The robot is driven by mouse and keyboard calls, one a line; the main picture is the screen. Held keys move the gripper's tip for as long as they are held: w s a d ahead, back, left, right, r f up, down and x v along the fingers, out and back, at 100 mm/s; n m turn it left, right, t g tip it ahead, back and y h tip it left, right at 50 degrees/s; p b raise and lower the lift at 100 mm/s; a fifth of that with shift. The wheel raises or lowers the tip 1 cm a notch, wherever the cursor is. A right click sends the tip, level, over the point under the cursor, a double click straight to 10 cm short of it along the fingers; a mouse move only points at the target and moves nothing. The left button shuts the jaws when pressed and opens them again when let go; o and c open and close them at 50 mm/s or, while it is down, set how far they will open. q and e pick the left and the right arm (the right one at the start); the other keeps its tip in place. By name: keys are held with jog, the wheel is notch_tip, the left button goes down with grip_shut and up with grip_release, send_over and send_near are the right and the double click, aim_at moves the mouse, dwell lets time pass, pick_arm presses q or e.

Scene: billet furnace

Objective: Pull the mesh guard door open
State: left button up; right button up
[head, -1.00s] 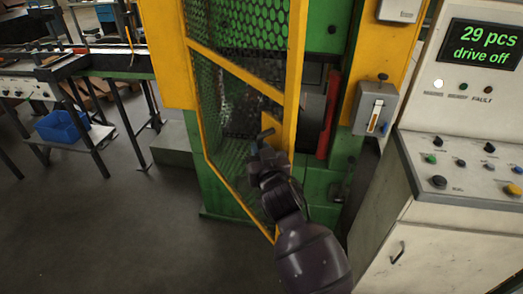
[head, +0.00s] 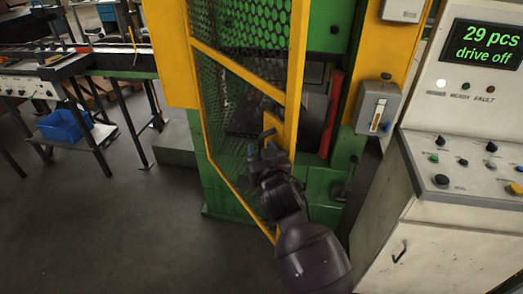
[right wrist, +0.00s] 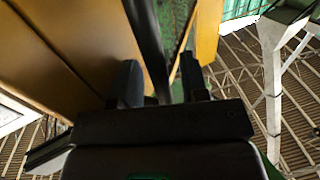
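The mesh guard door (head: 240,66), a yellow frame with dark mesh, stands ajar on the green press. Its right edge is nearer to me than its left, and a gap into the press shows beyond that edge. A dark bar handle (head: 268,134) sits on the door's right side. My right gripper (head: 262,149) is at this handle. In the right wrist view the handle bar (right wrist: 149,45) runs between the two close-set fingers (right wrist: 161,84), which appear shut on it; the exact contact is hard to see. My left gripper is not in view.
A control cabinet (head: 440,215) with a lit screen stands at the right. A small grey box (head: 377,107) is on the press's yellow post. A red cylinder (head: 331,115) stands behind the door edge. A bench with a blue bin (head: 62,126) is at left. The floor (head: 125,225) in front is clear.

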jog(key=s+d+b, duration=0.1)
jog(key=s+d, duration=0.1)
jog(key=s, duration=0.8)
jog(key=shift+s, duration=0.3)
